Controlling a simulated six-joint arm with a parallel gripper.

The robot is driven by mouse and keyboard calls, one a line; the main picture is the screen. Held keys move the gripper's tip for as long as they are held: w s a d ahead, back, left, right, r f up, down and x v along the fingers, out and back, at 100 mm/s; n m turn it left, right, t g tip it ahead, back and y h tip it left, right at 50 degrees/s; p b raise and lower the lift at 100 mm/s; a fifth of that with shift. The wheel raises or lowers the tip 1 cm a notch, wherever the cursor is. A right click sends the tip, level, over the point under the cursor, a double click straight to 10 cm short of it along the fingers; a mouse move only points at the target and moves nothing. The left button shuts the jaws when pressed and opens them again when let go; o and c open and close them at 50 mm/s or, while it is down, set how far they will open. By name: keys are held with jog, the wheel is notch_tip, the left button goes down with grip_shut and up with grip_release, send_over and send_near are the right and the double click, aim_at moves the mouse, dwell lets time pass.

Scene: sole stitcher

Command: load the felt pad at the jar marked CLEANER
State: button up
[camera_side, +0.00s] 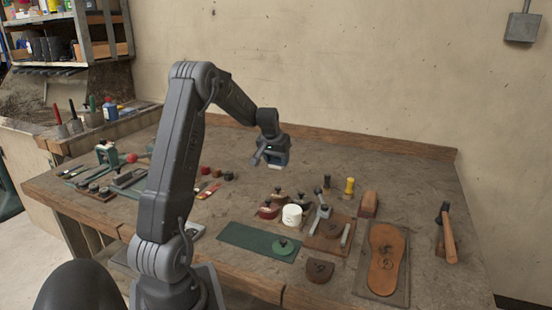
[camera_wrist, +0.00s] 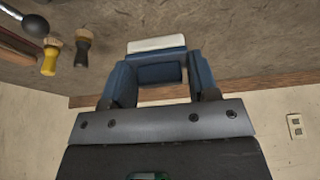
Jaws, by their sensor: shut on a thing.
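My gripper (camera_side: 275,152) hangs above the middle of the bench. In the wrist view my gripper (camera_wrist: 160,72) has its blue fingers closed on the felt pad (camera_wrist: 157,44), which shows as a pale strip on a blue block. The pad's pale underside (camera_side: 275,166) also shows below the fingers in the side view, clear of the bench. A small group of jars stands in front and to the right: a red jar (camera_side: 268,211), a white jar (camera_side: 292,216) and a brown-red jar (camera_side: 279,195). No CLEANER marking is readable.
A green mat (camera_side: 240,237) with a round green lid-like piece lies at the front. A sole (camera_side: 386,260) on a board, a hammer (camera_side: 447,232) and a yellow-handled brush (camera_side: 349,187) are to the right.

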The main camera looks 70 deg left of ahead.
send_over(294, 207)
jog(key=shift+s+d, duration=0.5)
jog(key=shift+f, duration=2.55)
jog(key=shift+f, duration=0.6)
notch_tip(294, 207, up, 7)
dwell(0.6)
dwell(0.3)
